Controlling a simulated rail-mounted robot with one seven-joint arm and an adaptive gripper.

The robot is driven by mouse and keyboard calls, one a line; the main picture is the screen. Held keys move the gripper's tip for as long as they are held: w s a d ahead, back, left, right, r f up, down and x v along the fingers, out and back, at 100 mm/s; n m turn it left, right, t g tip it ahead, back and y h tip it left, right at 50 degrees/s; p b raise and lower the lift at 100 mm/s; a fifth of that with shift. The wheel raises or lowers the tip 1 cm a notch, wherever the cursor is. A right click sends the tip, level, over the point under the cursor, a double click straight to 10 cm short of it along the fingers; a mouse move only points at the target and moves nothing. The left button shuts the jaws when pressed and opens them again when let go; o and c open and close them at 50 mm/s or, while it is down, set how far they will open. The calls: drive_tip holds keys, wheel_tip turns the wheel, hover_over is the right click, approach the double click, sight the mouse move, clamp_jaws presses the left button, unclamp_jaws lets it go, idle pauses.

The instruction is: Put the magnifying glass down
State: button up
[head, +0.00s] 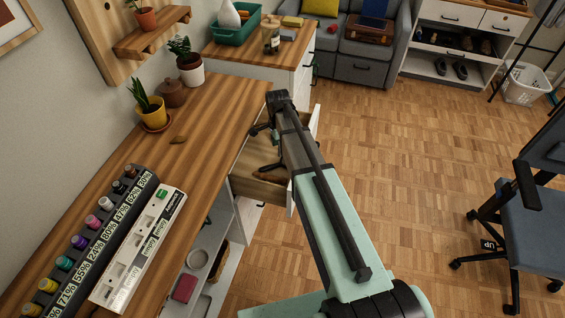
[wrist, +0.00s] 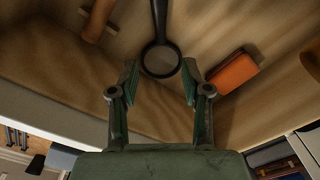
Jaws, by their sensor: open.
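The magnifying glass, with a black handle and a round dark-rimmed lens (wrist: 160,60), shows at the top middle of the wrist view. It lies on the wooden floor of an open drawer (wrist: 60,70), its handle pointing away from my gripper (wrist: 159,80). My gripper is open. Its fingers stand left and right of the lens's near side with gaps, and nothing is held between them. In the head view my gripper (head: 264,150) is over the open drawer (head: 257,188) under the desk; the glass is not distinguishable there.
In the drawer, an orange-brown block (wrist: 232,73) lies right of the glass and a wooden-handled item (wrist: 97,20) lies left. The desk (head: 215,105) holds a marker rack (head: 95,232), a label tray (head: 140,250) and potted plants. Open floor lies right of my arm.

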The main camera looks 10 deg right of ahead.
sight(278, 163)
drive_tip(key=shift+f+p, duration=0.55)
drive_tip(key=shift+f, duration=4.15)
clamp_jaws()
